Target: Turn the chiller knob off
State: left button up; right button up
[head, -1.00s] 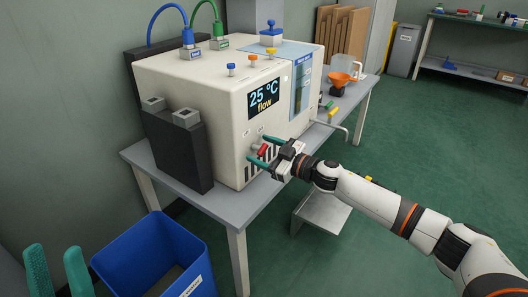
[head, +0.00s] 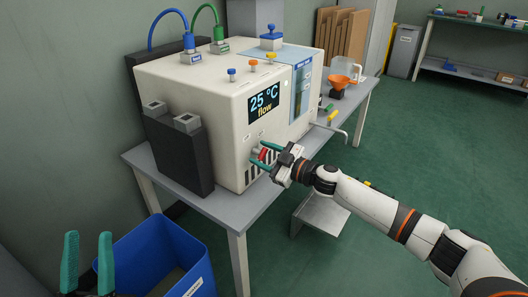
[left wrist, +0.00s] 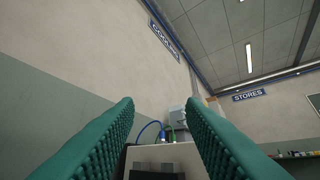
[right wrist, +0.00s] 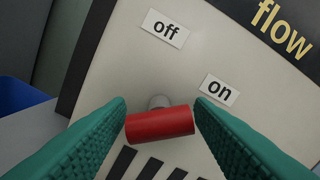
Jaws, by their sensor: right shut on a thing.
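The chiller is a cream box (head: 215,95) on a grey table, with a display reading "25 °C flow" (head: 264,102). Its red bar-shaped knob (head: 264,154) is low on the front face. My right gripper (head: 266,154) is shut on the knob. In the right wrist view the red knob (right wrist: 160,124) lies between the green fingers, with its grey stem behind it. An "off" label (right wrist: 165,29) is above it and an "on" label (right wrist: 219,89) is to its upper right. My left gripper (head: 88,262) is open and empty at the lower left, away from the chiller.
A blue bin (head: 165,255) stands on the floor in front of the table (head: 215,207). A bent metal spout (head: 332,128) sticks out right of the knob. An orange funnel (head: 342,80) and jug are further back. The green floor at right is open.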

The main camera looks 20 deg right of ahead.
jog(key=n+p, duration=0.2)
jog(key=n, duration=0.5)
jog(key=shift+n+p, duration=0.3)
jog(key=shift+n, duration=0.1)
pick_arm(q)
jog(key=w+f+g+y, duration=0.3)
jog(key=w+f+g, duration=0.1)
jog(key=f+g, duration=0.4)
jog(key=shift+w+a+f, duration=0.2)
jog(key=shift+w+f, duration=0.05)
jog(key=shift+f, duration=0.6)
pick_arm(e)
jog(key=shift+n, duration=1)
jog(key=o, duration=0.9)
jog(key=shift+s+d, duration=0.1)
pick_arm(q)
notch_tip(320, 180, down, 8)
jog(key=s+a+g+y+p, duration=0.1)
jog(key=s+a+g+p, duration=0.1)
jog(key=g, duration=0.3)
jog(key=shift+s+r+n+g+y, duration=0.15)
jog(key=shift+s+n+g+y, duration=0.15)
jog(key=shift+s+y, duration=0.1)
pick_arm(e)
jog(key=v, duration=1.1)
jog(key=shift+s+d, duration=0.25)
jog(key=shift+s, duration=0.1)
